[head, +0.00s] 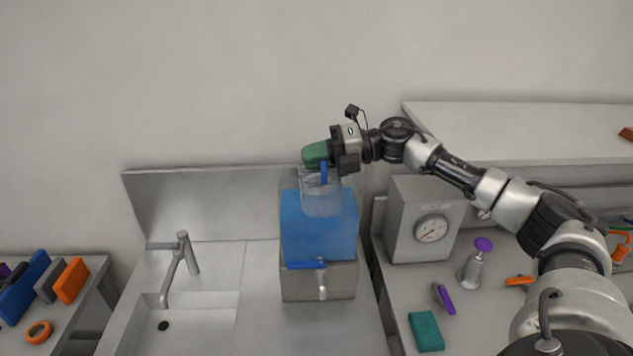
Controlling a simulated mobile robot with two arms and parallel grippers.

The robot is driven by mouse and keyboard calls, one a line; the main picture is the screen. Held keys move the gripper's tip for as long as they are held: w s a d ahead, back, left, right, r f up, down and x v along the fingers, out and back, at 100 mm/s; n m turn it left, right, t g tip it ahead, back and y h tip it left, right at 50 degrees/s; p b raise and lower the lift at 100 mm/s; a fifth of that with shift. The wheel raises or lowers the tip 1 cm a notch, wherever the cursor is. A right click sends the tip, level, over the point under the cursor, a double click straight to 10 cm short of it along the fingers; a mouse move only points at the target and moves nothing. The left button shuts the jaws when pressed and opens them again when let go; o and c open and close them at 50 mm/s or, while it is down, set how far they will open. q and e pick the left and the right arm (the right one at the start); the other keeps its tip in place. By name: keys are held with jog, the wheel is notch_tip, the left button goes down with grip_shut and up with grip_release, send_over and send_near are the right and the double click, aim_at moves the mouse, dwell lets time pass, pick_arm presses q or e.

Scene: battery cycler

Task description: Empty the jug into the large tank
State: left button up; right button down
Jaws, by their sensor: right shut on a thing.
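The large tank (318,235) is a clear box with blue liquid in it, standing on a grey base with a blue-handled tap at the front. The clear jug (310,197), with a blue handle (324,173), is at the tank's top, partly in front of or inside its opening; its tilt is hard to tell. My right gripper (317,154), green at its end, is above the tank and shut on the jug. The jug's contents cannot be made out. My left gripper is not in view.
A sink (195,325) with a faucet (180,265) is left of the tank. A gauge box (405,220), a purple-topped tool (474,262) and a teal block (426,331) stand on the right counter. The steel counter between sink and tank is clear.

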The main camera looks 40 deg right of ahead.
aim_at(318, 182)
jog(key=s+f+n+b, duration=0.2)
jog(key=shift+s+a+f+t, duration=0.1)
jog(key=shift+a+f+t, duration=0.2)
jog(key=shift+a, duration=0.05)
jog(key=s+a+f+n+t+b, duration=0.15)
jog(key=s+f+n+b, duration=0.45)
jog(key=b, duration=1.1)
jog(key=s+a+f+n+t+b, duration=0.1)
jog(key=s+a+f+n+b, duration=0.35)
jog(key=b, duration=1.25)
jog(key=shift+n, duration=0.25)
jog(key=w+r+p, duration=0.1)
jog(key=p, duration=0.1)
jog(key=w+d+r+p, duration=0.1)
jog(key=r+p, duration=0.1)
jog(key=p, duration=0.1)
jog(key=shift+w+d+r+p, duration=0.2)
jog(key=shift+p, duration=0.1)
jog(key=shift+f, duration=0.1)
